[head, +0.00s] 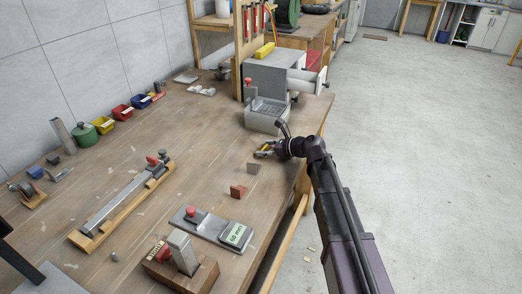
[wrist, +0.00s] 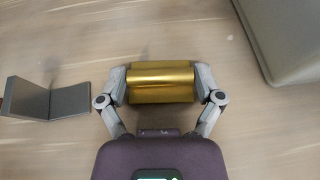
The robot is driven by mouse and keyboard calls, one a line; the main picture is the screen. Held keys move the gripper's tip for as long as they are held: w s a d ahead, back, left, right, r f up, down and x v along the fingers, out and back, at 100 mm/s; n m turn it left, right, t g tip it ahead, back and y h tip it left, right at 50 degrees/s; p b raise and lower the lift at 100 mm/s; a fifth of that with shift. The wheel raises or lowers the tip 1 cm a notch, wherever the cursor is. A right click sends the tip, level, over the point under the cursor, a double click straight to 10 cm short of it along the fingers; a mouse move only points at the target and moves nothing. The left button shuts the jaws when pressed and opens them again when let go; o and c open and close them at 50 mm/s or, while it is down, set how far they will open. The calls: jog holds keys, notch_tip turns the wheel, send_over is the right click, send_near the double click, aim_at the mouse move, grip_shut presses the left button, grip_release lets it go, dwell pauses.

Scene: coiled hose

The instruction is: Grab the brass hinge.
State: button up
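The brass hinge (wrist: 160,83) is a shiny gold piece with a rounded fold along its length. In the wrist view it lies crosswise between the fingers of my gripper (wrist: 160,85), one finger pressed against each end. In the head view my gripper (head: 265,150) is over the right part of the workbench, with a bit of yellow metal at its fingers. The gripper is shut on the hinge. The height of the hinge above the bench is hard to tell.
A dark grey angled piece (wrist: 45,98) lies left of the hinge on the workbench (head: 190,130). A grey machine (head: 267,116) stands close behind my gripper. A red angled piece (head: 238,191) and a grey plate fixture (head: 212,228) lie nearer the front.

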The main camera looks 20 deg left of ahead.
aim_at(265, 148)
jog(key=shift+r, duration=0.15)
notch_tip(265, 148, up, 4)
jog(key=p, duration=0.3)
jog(key=shift+f+p, duration=0.25)
jog(key=shift+p, duration=0.15)
jog(key=s+d, duration=0.3)
jog(key=d, duration=0.1)
jog(key=s+d, duration=0.4)
jog(key=s+d+r+p, duration=0.1)
jog(key=s+d, duration=0.2)
jog(key=d, duration=0.1)
jog(key=shift+s+r, duration=0.1)
jog(key=shift+s, duration=0.2)
jog(key=shift+r, duration=0.1)
